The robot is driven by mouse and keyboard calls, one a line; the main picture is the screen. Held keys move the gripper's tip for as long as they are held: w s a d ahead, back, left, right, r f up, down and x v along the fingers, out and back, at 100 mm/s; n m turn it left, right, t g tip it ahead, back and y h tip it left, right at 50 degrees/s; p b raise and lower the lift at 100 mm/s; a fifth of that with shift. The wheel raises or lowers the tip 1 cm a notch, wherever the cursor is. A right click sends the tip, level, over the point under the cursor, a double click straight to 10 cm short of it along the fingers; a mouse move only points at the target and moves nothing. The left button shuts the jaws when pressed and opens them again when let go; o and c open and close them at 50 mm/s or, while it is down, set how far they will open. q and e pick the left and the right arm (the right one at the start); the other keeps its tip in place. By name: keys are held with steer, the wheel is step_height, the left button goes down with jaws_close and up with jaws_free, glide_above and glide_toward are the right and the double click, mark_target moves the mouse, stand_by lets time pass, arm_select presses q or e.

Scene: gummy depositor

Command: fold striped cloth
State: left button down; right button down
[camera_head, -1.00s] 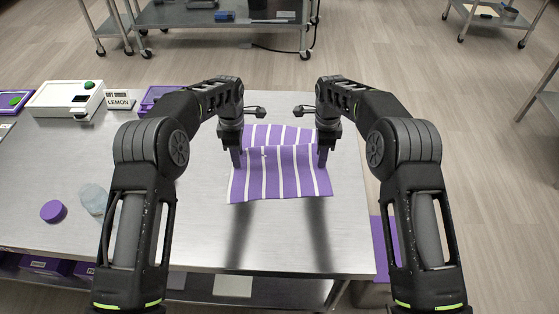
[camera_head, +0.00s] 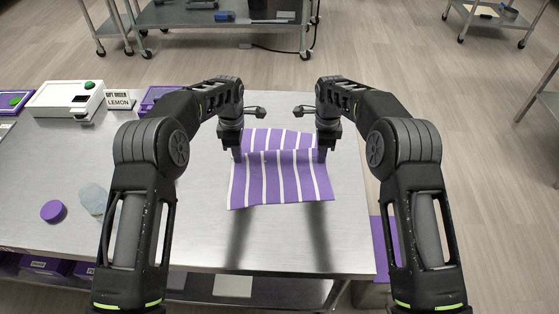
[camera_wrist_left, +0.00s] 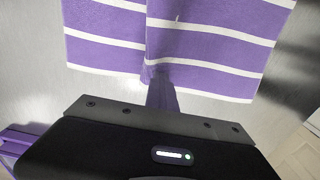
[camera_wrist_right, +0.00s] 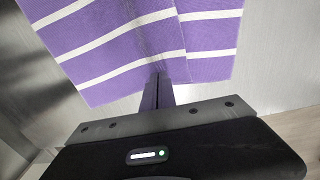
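The purple cloth with white stripes (camera_head: 282,178) lies on the steel table, with a crosswise ridge between my two grippers. A back part of it shows behind the ridge and a larger front part hangs or slopes toward me. My left gripper (camera_head: 236,157) is at the cloth's left edge and my right gripper (camera_head: 321,157) at its right edge. Both look shut on the cloth. In the left wrist view the cloth (camera_wrist_left: 205,55) is pinched into a fold at the fingers; the right wrist view shows the cloth (camera_wrist_right: 125,45) likewise. The fingertips are partly hidden.
The steel table (camera_head: 190,225) is clear in front of the cloth. At left are a purple disc (camera_head: 53,211), a pale translucent disc (camera_head: 93,199), a white machine with a green button (camera_head: 65,100) and a LEMON sign (camera_head: 119,102). The table's right edge is near.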

arm_select(q)
steer(key=shift+s+f, duration=0.1)
steer(key=shift+s, duration=0.05)
arm_select(e)
steer(key=shift+s+f, duration=0.15)
stand_by(0.4)
